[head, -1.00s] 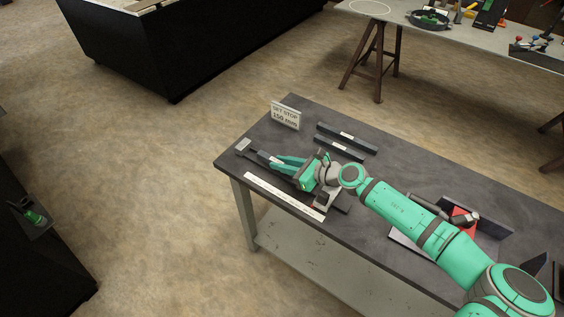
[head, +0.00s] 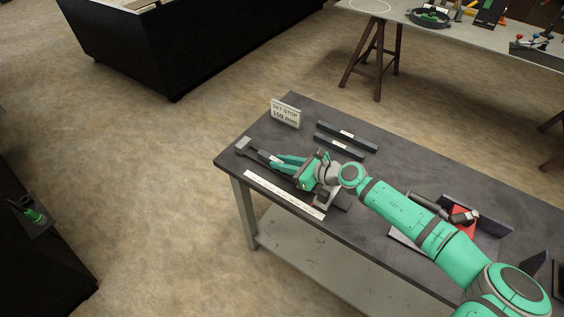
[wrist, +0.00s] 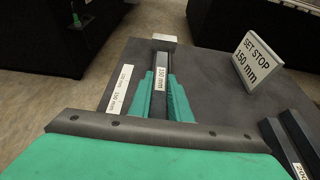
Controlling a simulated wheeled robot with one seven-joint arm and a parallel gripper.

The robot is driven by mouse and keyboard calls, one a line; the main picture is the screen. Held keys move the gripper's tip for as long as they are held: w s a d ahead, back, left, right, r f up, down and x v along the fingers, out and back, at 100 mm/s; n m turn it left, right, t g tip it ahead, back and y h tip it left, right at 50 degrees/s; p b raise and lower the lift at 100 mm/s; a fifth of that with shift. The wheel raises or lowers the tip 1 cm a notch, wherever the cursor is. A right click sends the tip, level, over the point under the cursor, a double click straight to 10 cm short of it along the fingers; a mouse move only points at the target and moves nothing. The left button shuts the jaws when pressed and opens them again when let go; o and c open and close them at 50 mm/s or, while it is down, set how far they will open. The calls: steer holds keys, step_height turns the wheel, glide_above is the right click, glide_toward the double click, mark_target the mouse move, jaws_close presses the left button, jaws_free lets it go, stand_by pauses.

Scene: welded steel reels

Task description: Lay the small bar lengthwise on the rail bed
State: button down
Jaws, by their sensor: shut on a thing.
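The small bar is a dark bar with a white "150 mm" label (wrist: 161,76). In the wrist view it lies between the two green fingers of my gripper (wrist: 160,88), which is shut on it. The bar points along the rail bed, toward the pale end block (wrist: 165,40), which also shows in the head view (head: 243,144). In the head view my gripper (head: 278,163) is low over the rail bed (head: 342,205), hiding much of it. I cannot tell whether the bar touches the bed.
A white scale strip (head: 284,194) runs along the bed's near side. A "SET STOP 150 mm" sign (head: 285,114) stands at the back. Two longer dark bars (head: 347,137) lie behind my gripper. A red item (head: 462,220) is farther right on the bench.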

steer(key=shift+f, duration=0.65)
stand_by(1.4)
steer(key=c, duration=1.6)
jaws_free()
steer(key=shift+o, duration=0.2)
steer(key=shift+f, duration=0.1)
steer(key=shift+r, duration=3.05)
